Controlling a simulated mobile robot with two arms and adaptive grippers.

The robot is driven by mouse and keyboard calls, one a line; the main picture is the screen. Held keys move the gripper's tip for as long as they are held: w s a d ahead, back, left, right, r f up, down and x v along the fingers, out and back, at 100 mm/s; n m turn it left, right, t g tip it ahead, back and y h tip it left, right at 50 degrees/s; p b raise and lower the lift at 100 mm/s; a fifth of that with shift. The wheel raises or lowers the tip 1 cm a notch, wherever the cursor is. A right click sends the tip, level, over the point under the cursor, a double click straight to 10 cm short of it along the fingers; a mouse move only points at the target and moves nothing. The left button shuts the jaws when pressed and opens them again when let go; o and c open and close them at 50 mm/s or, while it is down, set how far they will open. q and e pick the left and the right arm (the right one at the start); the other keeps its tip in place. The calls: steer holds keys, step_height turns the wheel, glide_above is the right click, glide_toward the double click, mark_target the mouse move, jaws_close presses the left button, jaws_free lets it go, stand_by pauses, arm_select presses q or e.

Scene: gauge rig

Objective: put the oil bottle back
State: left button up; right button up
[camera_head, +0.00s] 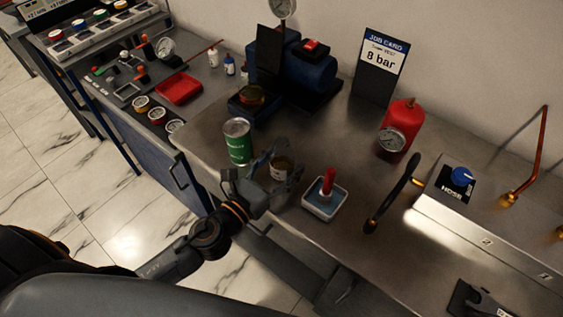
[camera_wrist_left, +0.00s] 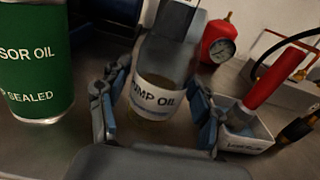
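The oil bottle, a small clear bottle of brown oil (camera_head: 281,168), is near the bench's front edge, right of a green can (camera_head: 238,143). In the left wrist view its white label (camera_wrist_left: 158,92) ends in "MP OIL". My left gripper (camera_head: 270,181) is around it, with fingers on both sides (camera_wrist_left: 158,112) and a grey part over its top. I cannot tell whether the fingers press on it, or whether its base rests on the bench. My right gripper is not in view.
A white tray (camera_head: 312,210) holding a red-handled item (camera_head: 328,182) stands close right of my gripper. A blue pump (camera_head: 306,72) stands behind. Bare bench lies between tray and cylinder.

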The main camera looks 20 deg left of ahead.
arm_select(q)
steer(key=shift+r, duration=0.15)
steer(key=b+v, duration=0.6)
steer(key=v, duration=0.6)
steer(key=shift+r, duration=0.1)
stand_by(1.2)
